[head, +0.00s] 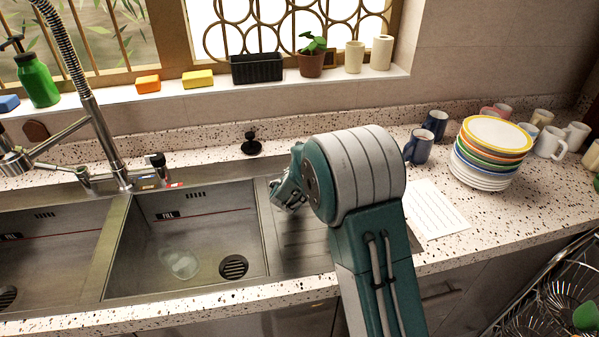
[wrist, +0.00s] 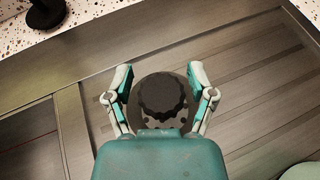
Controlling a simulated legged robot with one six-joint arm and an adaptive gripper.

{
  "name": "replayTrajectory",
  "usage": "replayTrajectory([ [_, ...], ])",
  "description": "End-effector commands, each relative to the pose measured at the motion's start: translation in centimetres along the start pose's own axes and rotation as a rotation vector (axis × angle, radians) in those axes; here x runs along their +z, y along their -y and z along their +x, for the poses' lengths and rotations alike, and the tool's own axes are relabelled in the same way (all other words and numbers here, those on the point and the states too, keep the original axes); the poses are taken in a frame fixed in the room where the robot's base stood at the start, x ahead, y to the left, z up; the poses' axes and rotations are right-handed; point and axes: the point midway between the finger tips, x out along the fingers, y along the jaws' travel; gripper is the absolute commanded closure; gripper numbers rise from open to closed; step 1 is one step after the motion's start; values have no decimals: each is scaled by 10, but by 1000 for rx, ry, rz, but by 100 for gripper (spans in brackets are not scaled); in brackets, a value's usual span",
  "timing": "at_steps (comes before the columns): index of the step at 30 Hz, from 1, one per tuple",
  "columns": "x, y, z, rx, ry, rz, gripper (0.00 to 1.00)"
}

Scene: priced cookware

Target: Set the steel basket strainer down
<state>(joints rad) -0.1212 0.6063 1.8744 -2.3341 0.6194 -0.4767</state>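The steel basket strainer (wrist: 161,97) shows in the wrist view as a round grey disc with a dark ribbed knob on top. It is over the metal drainboard (wrist: 255,95), between my two fingers. My gripper (wrist: 160,78) has its fingers spread wide, one on each side of the strainer, with gaps beside the knob. I cannot tell whether the strainer's underside touches the drainboard. In the head view my gripper (head: 289,192) is low over the left part of the drainboard (head: 302,245); my arm hides its right part, and the strainer cannot be made out there.
A black stopper (head: 251,144) stands on the speckled counter behind the drainboard. The sink basin (head: 185,235) lies to the left, with a clear item (head: 180,264) in it. Stacked plates (head: 490,152), a blue mug (head: 419,146) and a white sheet (head: 436,208) are to the right.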

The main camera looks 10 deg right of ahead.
Motion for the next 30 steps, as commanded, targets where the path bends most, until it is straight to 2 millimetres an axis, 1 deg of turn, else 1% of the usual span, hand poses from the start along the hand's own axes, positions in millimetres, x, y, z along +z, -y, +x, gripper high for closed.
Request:
replayTrajectory([
  [11, 2, 0, -1, 0, 1, 0, 19],
  [14, 2, -1, -8, 1, 1, 0, 19],
  [17, 3, -1, -25, 2, 2, -1, 19],
  [24, 2, -1, -75, 2, 2, 0, 19],
  [27, 3, -1, -94, 2, 2, 1, 19],
  [30, 2, -1, -108, 2, 1, 0, 19],
])
